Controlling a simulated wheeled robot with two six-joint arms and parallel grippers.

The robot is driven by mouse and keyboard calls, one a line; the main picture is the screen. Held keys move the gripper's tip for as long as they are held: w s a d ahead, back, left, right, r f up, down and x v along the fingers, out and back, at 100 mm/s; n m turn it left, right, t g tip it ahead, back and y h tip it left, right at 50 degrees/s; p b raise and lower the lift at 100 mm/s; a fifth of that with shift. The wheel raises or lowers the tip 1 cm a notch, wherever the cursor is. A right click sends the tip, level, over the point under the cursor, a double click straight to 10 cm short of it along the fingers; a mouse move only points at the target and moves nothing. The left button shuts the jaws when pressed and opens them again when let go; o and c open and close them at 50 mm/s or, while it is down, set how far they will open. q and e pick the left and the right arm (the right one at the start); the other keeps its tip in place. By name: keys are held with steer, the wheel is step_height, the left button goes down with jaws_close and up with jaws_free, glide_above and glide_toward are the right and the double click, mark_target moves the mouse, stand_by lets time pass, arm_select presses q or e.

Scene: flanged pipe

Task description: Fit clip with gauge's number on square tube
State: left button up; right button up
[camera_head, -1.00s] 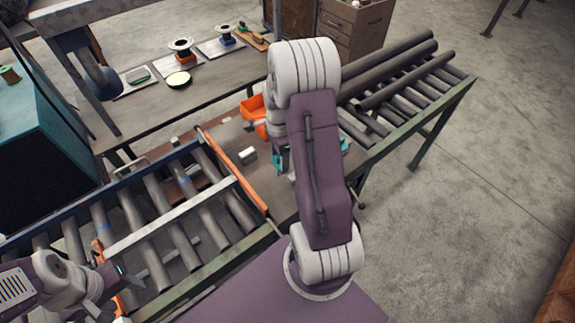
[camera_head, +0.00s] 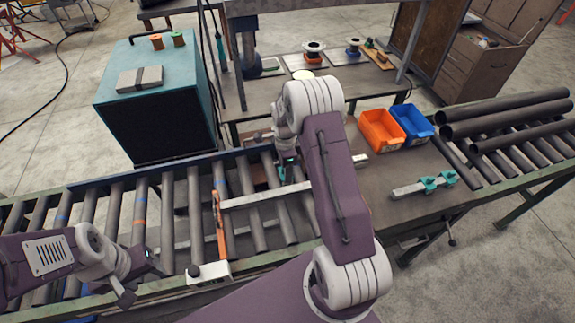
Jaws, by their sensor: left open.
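The square tube (camera_head: 270,196) appears to be the pale bar lying across the conveyor rollers, its left end at an orange upright piece (camera_head: 221,235). A small white box with a dark knob (camera_head: 208,273), possibly the gauge, sits on the conveyor's near rail; no number is readable. My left gripper (camera_head: 150,266) is open, left of the white box and apart from it. My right gripper (camera_head: 287,160) is over the rollers beyond the tube, partly hidden by its own arm. A teal piece (camera_head: 282,172) shows at its end; I cannot tell whether it is held. No clip is clearly identifiable.
On the right bench stand an orange bin (camera_head: 382,130) and a blue bin (camera_head: 412,124). A bar with teal clamps (camera_head: 425,186) lies in front. Dark pipes (camera_head: 505,112) lie at the far right. A teal cabinet (camera_head: 157,100) stands behind the conveyor.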

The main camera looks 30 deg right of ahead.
mark_target(285, 191)
steer(key=shift+d+f, duration=0.15)
steer(key=shift+f+b, duration=0.25)
steer(key=shift+b, duration=0.05)
steer(key=f+b, duration=0.4)
steer(key=f, duration=0.1)
steer(key=f+b, duration=0.2)
steer(key=f, duration=0.1)
steer(key=shift+a+f, duration=0.2)
steer(key=shift+a, duration=0.15)
steer(key=shift+f+b, duration=0.2)
steer(key=shift+b, duration=0.15)
steer(key=shift+d, duration=0.1)
steer(key=shift+f+b, duration=0.3)
steer(key=shift+f, duration=0.35)
